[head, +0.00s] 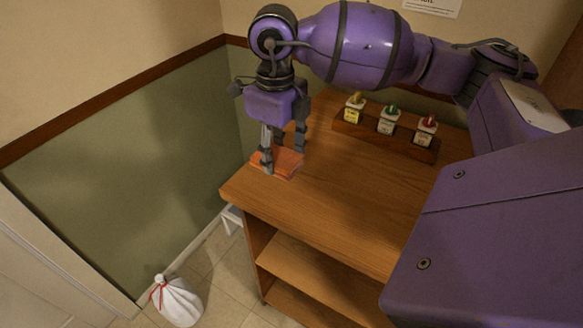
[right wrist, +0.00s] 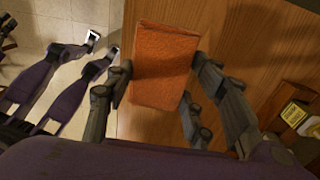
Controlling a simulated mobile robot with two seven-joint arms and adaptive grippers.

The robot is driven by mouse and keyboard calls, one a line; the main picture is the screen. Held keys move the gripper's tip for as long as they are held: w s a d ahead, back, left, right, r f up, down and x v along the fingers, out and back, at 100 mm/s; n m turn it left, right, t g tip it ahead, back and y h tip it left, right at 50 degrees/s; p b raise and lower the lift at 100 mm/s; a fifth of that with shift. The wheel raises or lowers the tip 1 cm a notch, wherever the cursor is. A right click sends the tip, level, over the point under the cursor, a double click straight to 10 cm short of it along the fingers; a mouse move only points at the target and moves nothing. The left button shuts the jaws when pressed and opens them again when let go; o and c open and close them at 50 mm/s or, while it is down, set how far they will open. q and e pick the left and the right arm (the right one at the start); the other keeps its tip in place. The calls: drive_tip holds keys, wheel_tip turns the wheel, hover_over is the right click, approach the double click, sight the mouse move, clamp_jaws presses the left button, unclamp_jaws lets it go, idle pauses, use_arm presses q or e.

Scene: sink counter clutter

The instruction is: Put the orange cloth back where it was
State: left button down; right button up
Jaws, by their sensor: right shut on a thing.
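The orange cloth (head: 287,163) is a folded, flat rectangle at the left corner of the wooden counter. In the right wrist view the cloth (right wrist: 163,62) lies between the fingers, over the wood near the counter's edge. My right gripper (head: 283,158) points down from above, with its fingers on either side of the cloth, and is shut on it. The cloth is low, at or just above the counter top; I cannot tell whether it touches. My left gripper is not in the head view.
A wooden rack (head: 385,137) with several small labelled containers stands on the counter's back right. The counter top (head: 345,200) between cloth and rack is bare. Open shelves (head: 310,268) are below. A tied white bag (head: 176,301) sits on the floor at left.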

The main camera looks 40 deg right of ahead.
sight(289, 159)
drive_tip(key=d+f, duration=0.1)
drive_tip(key=f, duration=0.1)
drive_tip(key=w+d+f, duration=0.1)
drive_tip(key=d+f, duration=0.1)
drive_tip(key=f, duration=0.1)
drive_tip(key=shift+w+d, duration=0.15)
drive_tip(key=shift+d, duration=0.05)
drive_tip(key=shift+w+d+f, duration=0.1)
drive_tip(key=shift+d+f, duration=0.05)
drive_tip(key=shift+f, duration=0.75)
drive_tip(key=shift+d+f, duration=0.1)
drive_tip(key=shift+f, duration=0.8)
drive_tip(key=shift+f, duration=0.2)
drive_tip(key=o, duration=1.2)
drive_tip(key=shift+r, duration=0.1)
